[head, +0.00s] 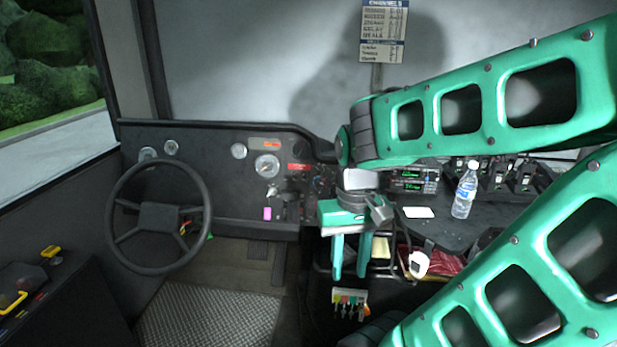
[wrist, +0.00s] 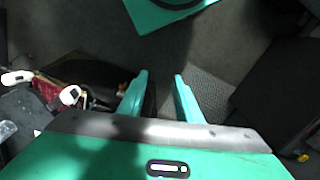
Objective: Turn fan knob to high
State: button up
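My gripper (head: 350,274) hangs in front of the right part of the dashboard (head: 225,180), with its green fingers pointing down. The two fingers stand apart with nothing between them, and the wrist view also shows the gripper (wrist: 160,80) empty above the floor. A cluster of small dark controls (head: 320,180) sits on the dashboard just up and left of my gripper. I cannot tell which of these is the fan knob or how it is set. My arm covers part of the panel there.
A steering wheel (head: 158,217) stands at the left. A dark console top (head: 450,232) at the right holds a water bottle (head: 466,190), radios (head: 412,180) and a white card (head: 418,212). Hanging keys (head: 350,303) are below my gripper. The ribbed floor (head: 210,315) is open at centre left.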

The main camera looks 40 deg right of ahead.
jog(key=shift+o, duration=0.6)
jog(key=shift+o, duration=1.2)
jog(key=shift+s+r, duration=0.15)
jog(key=shift+s, duration=0.25)
jog(key=w+d+f+n+h, duration=0.2)
jog(key=w+d+f+h, duration=0.1)
jog(key=w+d, duration=0.5)
jog(key=w+d+f+n+h, duration=0.25)
jog(key=w+d, duration=0.35)
jog(key=d, duration=0.3)
jog(key=n+t+h, duration=0.9)
jog(key=n+h, duration=0.2)
jog(key=n, duration=0.9)
send_near(319, 171)
jog(key=shift+y, duration=0.25)
jog(key=x, duration=0.7)
jog(key=shift+d+r, duration=0.25)
jog(key=shift+d, duration=0.15)
